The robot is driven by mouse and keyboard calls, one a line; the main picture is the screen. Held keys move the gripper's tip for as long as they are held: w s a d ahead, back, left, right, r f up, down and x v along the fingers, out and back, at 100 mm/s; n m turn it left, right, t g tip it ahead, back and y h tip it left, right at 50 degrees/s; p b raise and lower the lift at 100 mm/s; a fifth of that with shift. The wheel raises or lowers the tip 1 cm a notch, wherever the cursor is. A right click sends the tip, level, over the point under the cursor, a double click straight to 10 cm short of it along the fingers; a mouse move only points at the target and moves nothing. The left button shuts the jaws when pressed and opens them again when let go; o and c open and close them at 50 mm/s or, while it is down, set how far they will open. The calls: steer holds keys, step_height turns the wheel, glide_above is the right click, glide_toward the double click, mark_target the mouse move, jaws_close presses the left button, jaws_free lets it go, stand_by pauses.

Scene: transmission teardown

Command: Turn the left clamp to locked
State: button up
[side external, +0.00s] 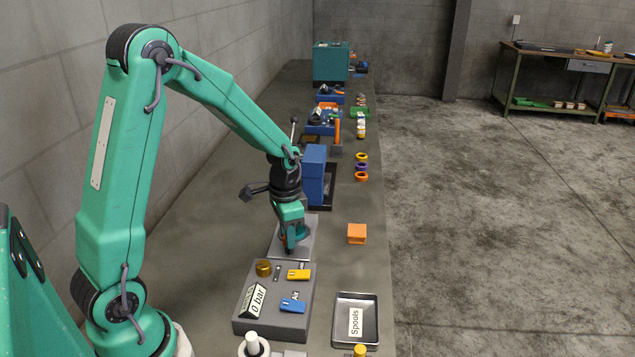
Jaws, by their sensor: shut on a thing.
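My gripper (291,247) points down over a light grey plate (307,231) in the middle of the bench. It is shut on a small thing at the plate. The fingers hide most of that thing, and I cannot make out whether it is the left clamp. No clamp shows clearly elsewhere, and I cannot tell whether the left clamp is locked.
A grey block (245,325) in front carries a "0 bar" sign, a brass knob (264,268), a yellow part (299,274) and a blue part (293,306). A "Spools" tray (371,318) and orange block (356,233) stand right. A blue housing (314,172) stands behind.

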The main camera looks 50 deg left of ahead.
steer(key=shift+r+m, duration=0.1)
steer(key=shift+m, duration=0.2)
steer(key=o, duration=1)
steer(key=shift+r, duration=3.85)
